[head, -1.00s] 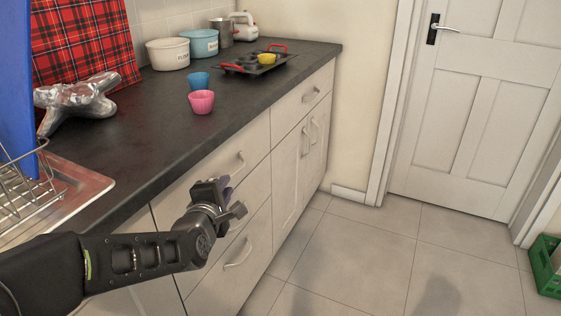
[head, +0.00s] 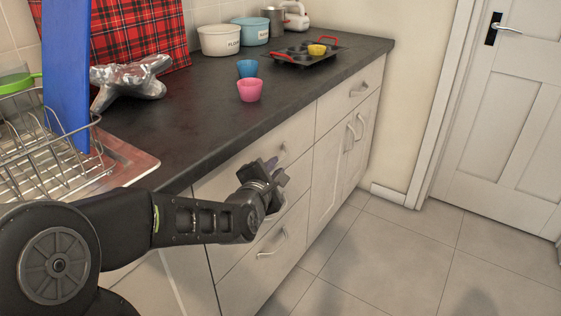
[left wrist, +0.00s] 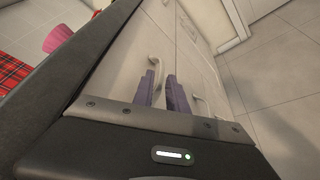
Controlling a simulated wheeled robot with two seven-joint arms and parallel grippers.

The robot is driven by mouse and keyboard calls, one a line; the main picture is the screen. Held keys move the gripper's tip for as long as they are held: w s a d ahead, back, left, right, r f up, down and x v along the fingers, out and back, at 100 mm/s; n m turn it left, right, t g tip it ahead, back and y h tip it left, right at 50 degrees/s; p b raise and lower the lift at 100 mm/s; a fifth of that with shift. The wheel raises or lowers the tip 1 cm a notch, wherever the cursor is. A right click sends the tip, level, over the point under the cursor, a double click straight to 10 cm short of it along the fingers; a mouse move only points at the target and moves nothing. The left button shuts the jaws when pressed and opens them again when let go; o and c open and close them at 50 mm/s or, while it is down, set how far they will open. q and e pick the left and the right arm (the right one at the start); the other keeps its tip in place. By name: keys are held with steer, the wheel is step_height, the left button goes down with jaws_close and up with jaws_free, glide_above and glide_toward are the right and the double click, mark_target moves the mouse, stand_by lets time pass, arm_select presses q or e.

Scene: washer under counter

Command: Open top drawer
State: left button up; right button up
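The top drawer (head: 233,174), pale grey, is shut under the dark counter, with a bow handle (head: 283,151). The handle also shows in the left wrist view (left wrist: 154,71). My left gripper (head: 273,163) is in front of this drawer, its purple fingertips close to the handle. In the left wrist view its two fingers (left wrist: 164,82) stand slightly apart, with the handle just beyond the tips and partly hidden by them. I cannot tell whether they touch it. My right gripper is not in view.
Pink (head: 249,90) and blue (head: 248,69) cups stand on the counter (head: 205,115). A dish rack (head: 45,165) is at left. The tiled floor (head: 390,260) is clear.

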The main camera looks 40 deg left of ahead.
mark_target(279, 162)
arm_select(q)
steer(key=x, duration=0.5)
steer(key=shift+w+a, duration=0.1)
steer(key=shift+w, duration=0.2)
steer(key=shift+c, duration=0.6)
jaws_close()
steer(key=shift+f, duration=0.1)
stand_by(0.4)
